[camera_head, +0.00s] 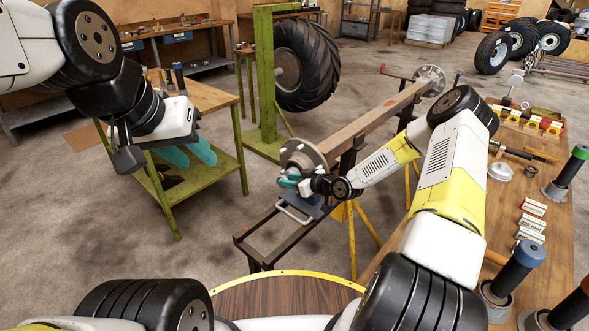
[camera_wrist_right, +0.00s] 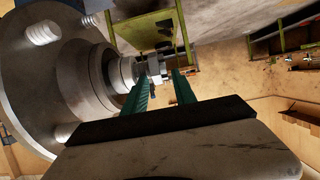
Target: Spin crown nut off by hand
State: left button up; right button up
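The wheel hub (camera_head: 303,158) sits on the near end of the brown axle beam. In the right wrist view its large grey flange with studs (camera_wrist_right: 42,32) fills the left. A small metal crown nut and spindle end (camera_wrist_right: 150,67) stick out from the hub's centre. My right gripper (camera_head: 287,182) is at the hub. In the right wrist view its teal fingers (camera_wrist_right: 160,78) stand apart, with tips close to the nut; I cannot tell whether they touch it. My left gripper (camera_head: 196,161) is open and empty, well left of the hub, above the green-legged bench.
The axle beam (camera_head: 370,120) rests on stands, with another hub (camera_head: 430,80) at its far end. A green post (camera_head: 265,80) and big tyre (camera_head: 306,65) stand behind. The wooden bench (camera_head: 545,205) at right holds tools and small boxes. A dark metal frame (camera_head: 262,236) lies below the near hub.

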aim_at(277, 179)
jog(key=x, duration=0.6)
jog(key=shift+w+a+f, duration=0.2)
jog(key=shift+w+a, duration=0.05)
grip_shut()
jog(key=c, duration=0.5)
grip_release()
grip_shut()
